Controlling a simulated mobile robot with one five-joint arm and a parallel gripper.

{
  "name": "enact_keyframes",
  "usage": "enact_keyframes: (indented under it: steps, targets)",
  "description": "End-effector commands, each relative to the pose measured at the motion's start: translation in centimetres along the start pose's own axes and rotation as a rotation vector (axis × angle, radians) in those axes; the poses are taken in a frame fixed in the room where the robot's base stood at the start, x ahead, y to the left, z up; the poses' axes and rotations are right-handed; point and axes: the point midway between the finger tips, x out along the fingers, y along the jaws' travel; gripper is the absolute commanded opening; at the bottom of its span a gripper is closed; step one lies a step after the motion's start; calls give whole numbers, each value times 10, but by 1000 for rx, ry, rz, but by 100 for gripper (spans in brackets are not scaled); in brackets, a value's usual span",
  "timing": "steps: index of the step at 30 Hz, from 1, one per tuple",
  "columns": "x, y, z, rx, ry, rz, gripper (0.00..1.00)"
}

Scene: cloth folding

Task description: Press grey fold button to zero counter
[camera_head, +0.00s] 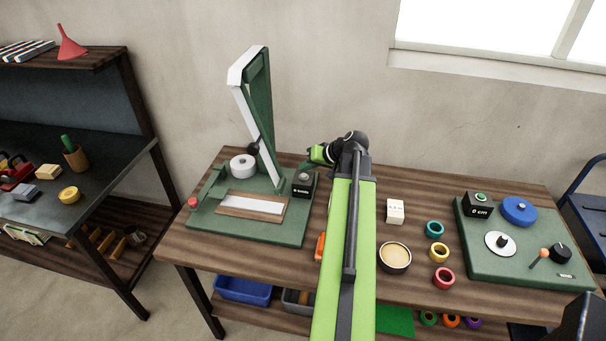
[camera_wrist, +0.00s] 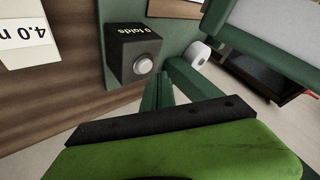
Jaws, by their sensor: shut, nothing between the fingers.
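The grey fold button (camera_wrist: 143,65) is a round knob on one face of a small black counter box (camera_wrist: 125,43). The box reads "0 folds" in the wrist view. In the head view the button (camera_head: 304,176) and box (camera_head: 300,189) are at the right side of the green folding stand's base (camera_head: 250,232). My gripper (camera_head: 306,165) is shut and empty, close above the button. In the wrist view its green fingertips (camera_wrist: 164,80) are beside the button, with a gap in the picture; the button is uncovered.
The stand's tall raised arm (camera_head: 253,115) and a white roll (camera_head: 243,165) are left of my gripper. A white block (camera_head: 395,211), a round tin (camera_head: 394,257) and coloured rings (camera_head: 438,252) lie right of my arm. Another green device (camera_head: 515,240) is at the right end.

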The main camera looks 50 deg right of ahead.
Motion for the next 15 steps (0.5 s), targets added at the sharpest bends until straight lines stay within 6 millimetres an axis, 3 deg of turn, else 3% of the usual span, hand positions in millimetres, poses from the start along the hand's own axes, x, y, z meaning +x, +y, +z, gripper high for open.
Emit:
enact_keyframes:
  steps: [8, 15]
  targets:
    - [-1, -1, -1, 0, 0, 0, 0]
    - [-17, -13, -13, 0, 0, 0, 0]
